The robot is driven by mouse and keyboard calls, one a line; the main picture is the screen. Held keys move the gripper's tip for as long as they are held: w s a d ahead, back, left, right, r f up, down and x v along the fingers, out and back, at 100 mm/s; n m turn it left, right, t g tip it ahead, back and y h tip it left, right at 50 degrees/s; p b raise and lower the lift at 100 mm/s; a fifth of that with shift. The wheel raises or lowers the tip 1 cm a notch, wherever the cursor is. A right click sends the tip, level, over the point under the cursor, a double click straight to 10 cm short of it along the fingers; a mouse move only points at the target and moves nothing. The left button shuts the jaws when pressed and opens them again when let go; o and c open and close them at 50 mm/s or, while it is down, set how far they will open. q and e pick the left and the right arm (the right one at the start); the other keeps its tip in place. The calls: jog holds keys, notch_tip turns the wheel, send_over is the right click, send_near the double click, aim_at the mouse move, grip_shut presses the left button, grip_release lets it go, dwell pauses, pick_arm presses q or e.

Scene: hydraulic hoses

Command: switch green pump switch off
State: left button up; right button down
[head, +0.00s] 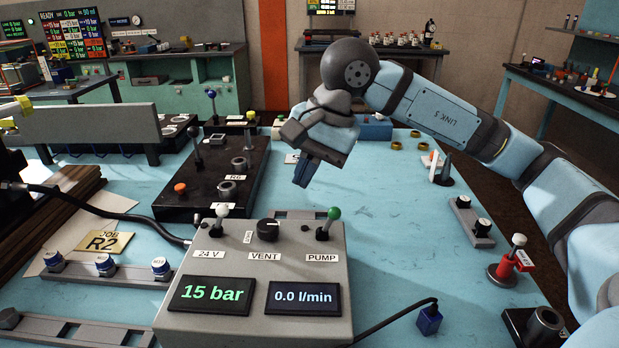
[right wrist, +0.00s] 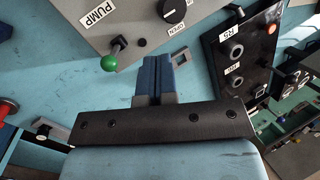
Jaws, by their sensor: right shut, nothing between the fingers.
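The green pump switch (head: 333,214) is a short lever with a green ball on the grey control box (head: 240,262), above the PUMP label. Its lever leans up and slightly right in the head view. The box displays read 15 bar and 0.0 l/min. My right gripper (head: 302,182) is shut and empty, pointing down beyond the box and slightly left of the green ball. In the right wrist view, the shut blue fingers (right wrist: 154,78) are to the right of the green ball (right wrist: 109,63), apart from it. My left gripper is not in view.
The VENT knob (head: 268,230) and the white-tipped 24 V lever (head: 222,212) stand left on the same box. A black panel (head: 205,190) with levers and ports lies behind left. A red-based lever (head: 507,266) stands at right. The blue table between is mostly clear.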

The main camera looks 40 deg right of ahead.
jog(key=w+p+v, duration=0.1)
jog(key=v, duration=0.8)
jog(key=shift+s+a+r, duration=0.2)
jog(key=shift+a+r, duration=0.1)
jog(key=shift+r, duration=0.4)
